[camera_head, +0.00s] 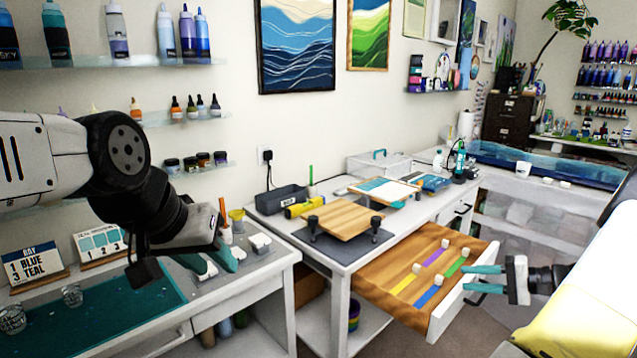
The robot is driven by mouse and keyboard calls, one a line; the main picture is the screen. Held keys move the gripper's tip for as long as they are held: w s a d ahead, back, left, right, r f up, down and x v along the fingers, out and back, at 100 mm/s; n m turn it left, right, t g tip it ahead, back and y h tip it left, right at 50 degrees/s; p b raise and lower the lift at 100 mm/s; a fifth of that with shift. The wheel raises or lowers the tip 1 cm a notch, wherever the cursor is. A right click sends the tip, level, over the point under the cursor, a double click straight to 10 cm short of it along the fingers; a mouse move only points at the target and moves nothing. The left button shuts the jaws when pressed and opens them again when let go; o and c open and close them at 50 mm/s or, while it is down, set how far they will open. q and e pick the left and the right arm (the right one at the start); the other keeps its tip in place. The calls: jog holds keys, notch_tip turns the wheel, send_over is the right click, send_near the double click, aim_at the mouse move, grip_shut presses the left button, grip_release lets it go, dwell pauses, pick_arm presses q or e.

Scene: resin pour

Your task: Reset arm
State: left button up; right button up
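My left gripper (228,262) hangs over the left worktable, near small white blocks at its right end. Its teal fingers are partly hidden by the dark wrist, so its opening is unclear. My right gripper (474,279) is at the right, in front of a pulled-out drawer (441,318). Its two teal fingers are apart, with nothing seen between them. They are close to the drawer's dark front handle; I cannot tell whether they touch it. The drawer has a wooden bottom with purple, yellow, blue and green strips and several pale knobs.
A teal mat (105,313), clear cups and a sign (30,266) are on the left worktable. A blue resin table (545,166) stands behind. Floor shows right of the drawer.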

jog(key=s+a+r+n+g+h, duration=0.2)
jog(key=a+r+g, duration=0.1)
jog(key=a+r, duration=0.5)
jog(key=s+a+r+n+g+h, duration=0.25)
jog(key=a+r, duration=0.35)
jog(key=a, duration=0.5)
jog(key=s+a+r+n+t+h, duration=0.1)
jog(key=s+a+r+n+h, duration=0.1)
jog(key=s+a+r, duration=0.2)
jog(key=s+a+r+n+t+h, duration=0.2)
jog(key=s+a, duration=0.4)
jog(key=s, duration=0.5)
notch_tip(320, 180, up, 2)
jog(key=shift+s+r+h, duration=0.1)
jog(key=shift+s+h, duration=0.1)
jog(key=shift+h, duration=0.55)
